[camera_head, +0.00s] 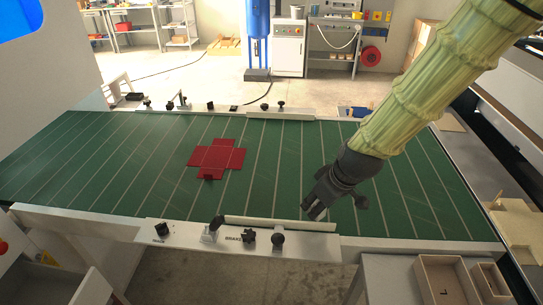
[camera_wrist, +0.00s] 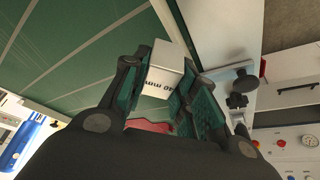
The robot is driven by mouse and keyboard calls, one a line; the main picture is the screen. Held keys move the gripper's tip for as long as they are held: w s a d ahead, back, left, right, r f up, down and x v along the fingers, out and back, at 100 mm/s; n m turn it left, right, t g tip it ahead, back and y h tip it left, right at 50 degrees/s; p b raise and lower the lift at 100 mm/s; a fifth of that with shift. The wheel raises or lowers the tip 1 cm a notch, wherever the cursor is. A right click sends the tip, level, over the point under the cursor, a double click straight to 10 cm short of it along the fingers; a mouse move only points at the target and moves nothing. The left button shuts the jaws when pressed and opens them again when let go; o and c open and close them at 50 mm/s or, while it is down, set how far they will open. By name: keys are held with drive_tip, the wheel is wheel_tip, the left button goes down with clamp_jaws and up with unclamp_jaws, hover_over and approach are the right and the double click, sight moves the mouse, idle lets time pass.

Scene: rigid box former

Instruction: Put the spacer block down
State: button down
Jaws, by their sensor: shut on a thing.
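The spacer block is a white block (camera_wrist: 168,62) with "40 mm" printed on its side. In the wrist view it sits between the two fingers of my gripper (camera_wrist: 165,85), which is shut on it. In the head view my gripper (camera_head: 316,206) is over the near part of the green table (camera_head: 110,165), just behind the pale rail on its front edge. The block cannot be made out there, and I cannot tell whether it touches the table.
A red cross-shaped blank (camera_head: 222,157) lies flat left of my gripper. The pale front rail (camera_head: 280,225) and black knobs (camera_head: 249,236) line the near edge. Wooden trays (camera_head: 440,280) stand at lower right. The table's left part is clear.

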drive_tip(key=shift+s+d+r, duration=0.15)
drive_tip(key=shift+d+r, duration=0.05)
drive_tip(key=shift+r, duration=0.15)
drive_tip(key=w+d+p, duration=0.1)
drive_tip(key=w+d, duration=0.1)
drive_tip(key=w, duration=0.2)
drive_tip(key=w+d+f+p, duration=0.1)
drive_tip(key=w+d+p, duration=0.1)
drive_tip(key=w, duration=0.3)
drive_tip(key=w+d+f+p, duration=0.1)
drive_tip(key=w+d+p, duration=0.1)
drive_tip(key=w+d, duration=0.2)
drive_tip(key=shift+w, duration=0.2)
drive_tip(key=shift+f+p, duration=1)
drive_tip(key=shift+f, duration=0.75)
drive_tip(key=shift+f, duration=0.15)
drive_tip(key=c, duration=1.1)
unclamp_jaws()
drive_tip(key=shift+b+v, duration=1.55)
drive_tip(key=shift+v, duration=4.6)
